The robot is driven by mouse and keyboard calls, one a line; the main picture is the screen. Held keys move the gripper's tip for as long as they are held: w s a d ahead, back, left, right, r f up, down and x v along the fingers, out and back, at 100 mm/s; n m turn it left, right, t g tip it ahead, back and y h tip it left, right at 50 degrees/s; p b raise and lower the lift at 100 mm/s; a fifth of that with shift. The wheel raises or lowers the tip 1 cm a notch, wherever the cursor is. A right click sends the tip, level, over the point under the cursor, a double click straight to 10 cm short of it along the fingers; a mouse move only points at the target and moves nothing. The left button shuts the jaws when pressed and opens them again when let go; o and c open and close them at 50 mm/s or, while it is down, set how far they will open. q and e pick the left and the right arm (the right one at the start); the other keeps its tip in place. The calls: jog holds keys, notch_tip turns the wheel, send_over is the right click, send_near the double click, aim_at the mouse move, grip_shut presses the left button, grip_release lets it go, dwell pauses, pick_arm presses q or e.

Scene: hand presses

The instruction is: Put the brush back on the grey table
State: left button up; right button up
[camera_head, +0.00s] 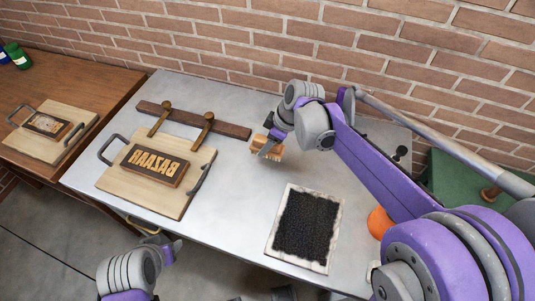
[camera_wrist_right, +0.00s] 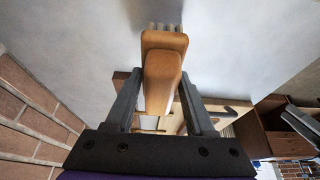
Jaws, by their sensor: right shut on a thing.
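The brush (camera_head: 262,143) is a small light-brown wooden one, held at my right gripper (camera_head: 268,151), over the back middle of the grey table (camera_head: 225,235). In the right wrist view, the brush's wooden handle (camera_wrist_right: 163,78) sits between the two fingers of my right gripper (camera_wrist_right: 160,98). Its pale bristles show at the far end, toward the grey surface. I cannot tell whether the bristles touch the table. My left gripper (camera_head: 170,250) is low at the table's front edge, away from the brush; its finger gap is unclear.
A black pad in a pale frame (camera_head: 306,228) lies at the front right. An orange object (camera_head: 379,222) is beside my right arm. A brick wall (camera_head: 230,35) runs behind.

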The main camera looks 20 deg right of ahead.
jog(key=shift+f, duration=2.3)
jog(key=shift+f+b, duration=0.15)
jog(key=shift+b, duration=0.15)
jog(key=o, duration=1.3)
